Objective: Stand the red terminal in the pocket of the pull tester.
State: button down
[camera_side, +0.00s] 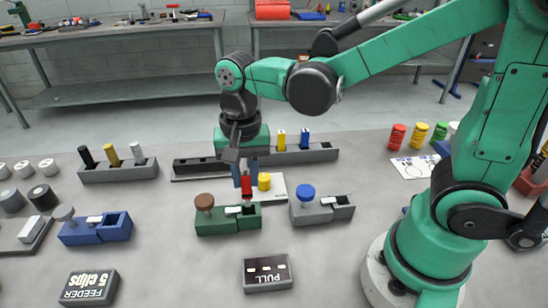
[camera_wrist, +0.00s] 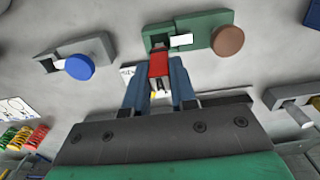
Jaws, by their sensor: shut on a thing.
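The red terminal (camera_side: 246,184) is upright between the blue fingers of my gripper (camera_side: 245,176), which is shut on it. It also shows in the wrist view (camera_wrist: 158,66), between the fingers (camera_wrist: 158,88). A green fixture (camera_side: 217,222) with a brown knob and a white bar lies directly below; it also shows in the wrist view (camera_wrist: 211,24). The terminal's lower end is over or at the fixture's open pocket; I cannot tell whether it is inside. A dark PULL sign (camera_side: 267,273) stands in front, nearest this fixture.
A grey fixture (camera_side: 320,213) with a blue knob is close at the right. A blue fixture (camera_side: 97,233) is at the left. Behind my gripper are a yellow peg (camera_side: 264,181) and a grey rack (camera_side: 310,155). The bench front is mostly clear between the signs.

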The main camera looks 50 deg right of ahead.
jog(key=shift+f, duration=1.5)
dwell(1.8)
jog(key=shift+c, duration=0.8)
grip_release()
jog(key=shift+r, duration=0.1)
jog(key=shift+r, duration=3.4)
